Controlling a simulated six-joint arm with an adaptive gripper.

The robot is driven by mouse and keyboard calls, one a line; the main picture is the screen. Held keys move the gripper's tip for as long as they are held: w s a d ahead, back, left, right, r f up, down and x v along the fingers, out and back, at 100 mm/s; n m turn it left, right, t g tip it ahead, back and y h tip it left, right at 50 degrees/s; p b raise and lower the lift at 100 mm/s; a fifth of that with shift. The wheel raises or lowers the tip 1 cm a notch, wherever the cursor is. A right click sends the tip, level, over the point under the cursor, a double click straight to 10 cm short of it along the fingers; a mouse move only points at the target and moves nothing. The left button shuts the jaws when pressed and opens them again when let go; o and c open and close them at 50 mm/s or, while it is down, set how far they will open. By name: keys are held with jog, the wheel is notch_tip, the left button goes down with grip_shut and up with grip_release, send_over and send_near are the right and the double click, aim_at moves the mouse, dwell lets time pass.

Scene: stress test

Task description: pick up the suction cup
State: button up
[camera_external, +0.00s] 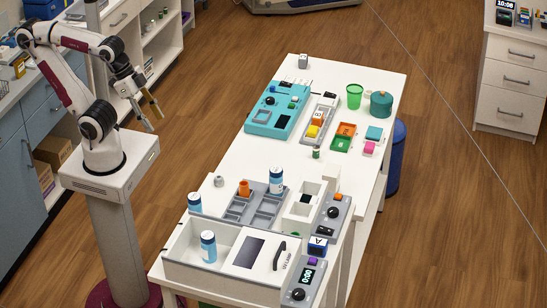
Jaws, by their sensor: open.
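My gripper (153,118) is open and empty. It hangs in the air over the wood floor, left of the white table (231,159) and well apart from everything on it. I cannot tell for certain which thing is the suction cup. Small candidates on the table are a grey piece (219,181) near the left edge and another grey piece (303,61) at the far end. An orange cylinder (244,188) stands in a grey compartment tray (268,209).
Blue-and-white bottles (208,247) stand at the near end, one inside a white-walled box (182,262). A teal case (262,116), a green cup (354,96) and a teal round pot (381,104) stand farther back. The table's middle left is clear.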

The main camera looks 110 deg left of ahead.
jog(key=w+d+f+n+t+h, duration=0.1)
jog(key=w+d+n+t, duration=0.15)
jog(key=w+d, duration=0.7)
jog(key=w+d+f+n+t+h, duration=0.15)
jog(key=w+d+n, duration=0.35)
jog(key=w, duration=0.8)
jog(key=w+a+f+n+y, duration=0.25)
jog(key=f+n+y, duration=0.2)
jog(key=f, duration=0.35)
jog(key=s+a+f+y, duration=0.1)
jog(key=f+y, duration=0.1)
jog(key=s+a+f+y, duration=0.2)
jog(key=y, duration=0.1)
jog(key=s+a+f+n+g+y, duration=0.1)
jog(key=s+a+f+y, duration=0.1)
jog(key=shift+s+a+y, duration=0.15)
jog(key=shift+y, duration=0.15)
jog(key=shift+s+a+f+y, duration=0.15)
jog(key=shift+s+y, duration=0.15)
jog(key=shift+s+a+f+y, duration=0.15)
jog(key=shift+s+f+y, duration=0.4)
jog(key=shift+f+y, duration=0.2)
jog(key=shift+s+a+f+m+y, duration=0.15)
jog(key=shift+s+f+m+y, duration=0.75)
jog(key=shift+s, duration=0.15)
jog(key=shift+w+a, duration=0.1)
jog(key=shift+a, duration=0.05)
